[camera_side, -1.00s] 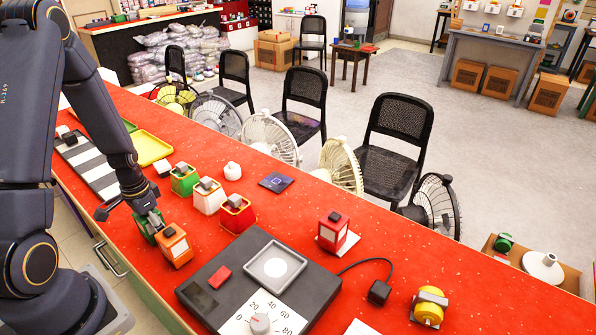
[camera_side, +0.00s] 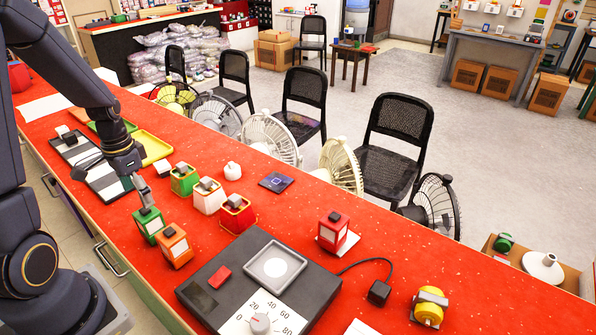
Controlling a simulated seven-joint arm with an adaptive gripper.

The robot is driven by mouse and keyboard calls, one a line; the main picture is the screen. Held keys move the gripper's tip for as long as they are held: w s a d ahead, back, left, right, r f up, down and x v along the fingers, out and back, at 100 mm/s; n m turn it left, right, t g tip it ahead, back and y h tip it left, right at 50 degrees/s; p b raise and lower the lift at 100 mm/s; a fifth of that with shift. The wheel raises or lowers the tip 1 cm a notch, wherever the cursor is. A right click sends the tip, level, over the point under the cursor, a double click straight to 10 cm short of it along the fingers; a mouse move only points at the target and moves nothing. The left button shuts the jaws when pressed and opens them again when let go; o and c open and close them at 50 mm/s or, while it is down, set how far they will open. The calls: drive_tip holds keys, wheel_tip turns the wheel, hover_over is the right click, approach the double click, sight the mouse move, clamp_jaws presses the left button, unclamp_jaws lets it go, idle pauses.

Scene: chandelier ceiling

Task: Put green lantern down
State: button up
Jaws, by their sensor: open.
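The green lantern (camera_side: 148,224) stands upright on the red counter, left of the orange lantern (camera_side: 175,246) and close to it. My gripper (camera_side: 144,192) is open and points down just above the green lantern's top. I cannot tell whether a fingertip still touches the lantern's dark top. The lantern's body is in plain view and nothing hides it.
Green, white and red baskets (camera_side: 210,196) stand right of the gripper. A red lantern (camera_side: 333,232) stands farther right. A grey scale (camera_side: 262,285) lies in front. A striped board (camera_side: 92,165) and a yellow tray (camera_side: 152,147) lie behind.

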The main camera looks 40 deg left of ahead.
drive_tip(key=w+d+r+t, duration=0.2)
drive_tip(key=d+r, duration=0.6)
drive_tip(key=r, duration=0.2)
drive_tip(key=s+d+r+t, duration=0.1)
drive_tip(key=s+d+r, duration=0.1)
drive_tip(key=d+r, duration=0.2)
drive_tip(key=s+d+r+t, duration=0.2)
drive_tip(key=s+d+r, duration=0.1)
drive_tip(key=d, duration=0.5)
drive_tip(key=shift+s+r+t, duration=0.25)
drive_tip(key=shift+r+t, duration=0.05)
drive_tip(key=shift+r, duration=0.5)
